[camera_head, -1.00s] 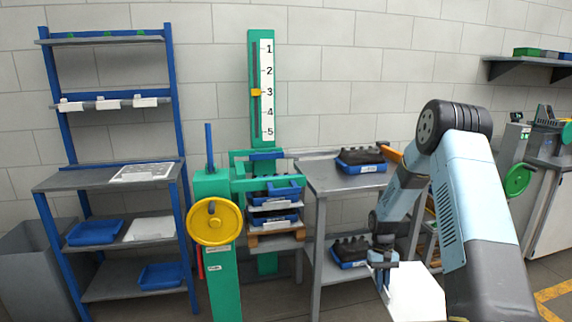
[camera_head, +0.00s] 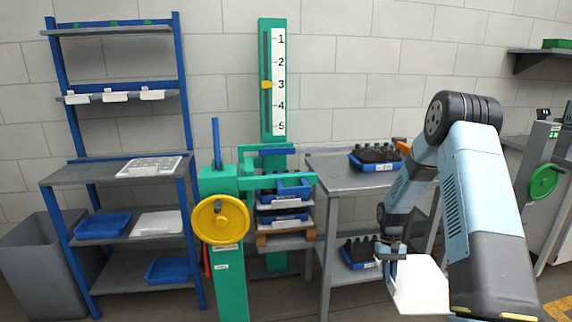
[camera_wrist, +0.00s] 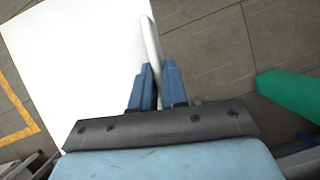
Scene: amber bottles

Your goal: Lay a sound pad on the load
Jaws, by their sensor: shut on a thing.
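My gripper (camera_head: 393,262) is shut on a white pad (camera_head: 421,287) at its edge. In the wrist view the pad (camera_wrist: 80,75) is a broad flat white sheet with a raised edge strip between my blue fingers (camera_wrist: 156,80). The load is on the green lift: blue trays (camera_head: 285,190) stacked on a wooden pallet (camera_head: 280,240), partly behind the green frame. My gripper and the pad are right of the load and lower, in front of the grey table.
A grey table (camera_head: 340,178) stands right of the lift with a blue tray of dark bottles (camera_head: 376,158) on top and another tray (camera_head: 358,252) below. A blue rack (camera_head: 70,176) with white pads and blue trays, and a grey bin (camera_head: 40,250), stand left. The yellow handwheel (camera_head: 220,221) juts forward.

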